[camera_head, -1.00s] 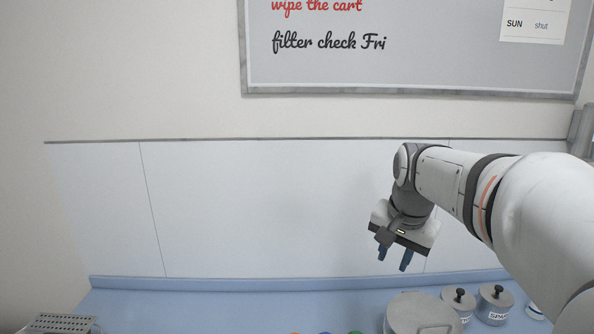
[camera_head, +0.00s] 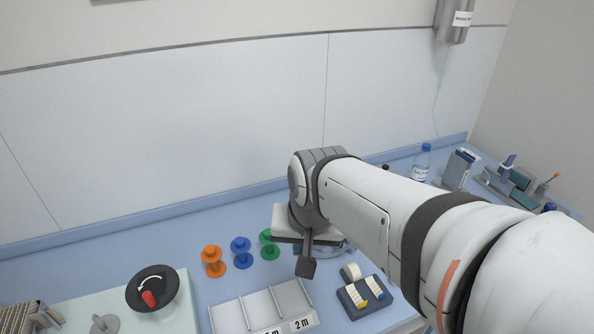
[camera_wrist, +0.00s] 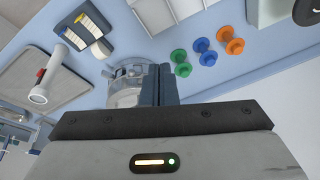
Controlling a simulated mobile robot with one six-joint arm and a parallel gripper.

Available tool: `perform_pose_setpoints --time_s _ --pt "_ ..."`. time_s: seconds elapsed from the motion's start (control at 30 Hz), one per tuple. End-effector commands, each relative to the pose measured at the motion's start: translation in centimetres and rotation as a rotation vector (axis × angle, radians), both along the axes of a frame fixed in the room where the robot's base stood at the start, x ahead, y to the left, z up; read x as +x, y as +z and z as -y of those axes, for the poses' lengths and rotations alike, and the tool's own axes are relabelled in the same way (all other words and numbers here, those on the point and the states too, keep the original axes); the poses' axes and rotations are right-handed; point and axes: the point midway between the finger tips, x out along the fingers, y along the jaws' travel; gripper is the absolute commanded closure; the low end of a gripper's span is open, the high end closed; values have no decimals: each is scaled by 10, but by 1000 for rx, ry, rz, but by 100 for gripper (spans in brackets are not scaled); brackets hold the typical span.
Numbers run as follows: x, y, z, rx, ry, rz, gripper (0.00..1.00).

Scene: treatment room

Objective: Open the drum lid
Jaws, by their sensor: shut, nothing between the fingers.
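The drum is a grey metal round container. In the wrist view, part of the drum (camera_wrist: 124,92) shows just left of my fingers, and the fingers and gripper body cover the rest. In the head view my arm hides nearly all of it; only a bit of its rim (camera_head: 347,249) shows beside the wrist. I cannot make out its lid or handle clearly. My gripper (camera_head: 306,267) points down over the counter, its fingers shut and empty. The fingers also show in the wrist view (camera_wrist: 165,84). I cannot tell whether they touch the drum.
Orange (camera_head: 213,261), blue (camera_head: 241,251) and green (camera_head: 269,244) spools stand left of my gripper. A white divided tray (camera_head: 262,308) and a tape holder (camera_head: 364,296) lie in front. A dark dial (camera_head: 152,289) is further left. A bottle (camera_head: 422,162) stands at the back right.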

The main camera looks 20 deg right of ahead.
Motion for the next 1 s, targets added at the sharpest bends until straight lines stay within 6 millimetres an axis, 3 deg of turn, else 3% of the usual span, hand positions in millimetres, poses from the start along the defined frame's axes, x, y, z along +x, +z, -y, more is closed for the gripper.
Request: perform_pose_setpoints --time_s 0.37,0.7,0.83,1.0 --pt "69 8 56 347 -1099 -24 100" --pt "116 -4 128 652 -2091 -31 100" --pt "126 -11 152 743 -2380 -30 100" --pt "131 -17 168 809 -2585 -29 100"
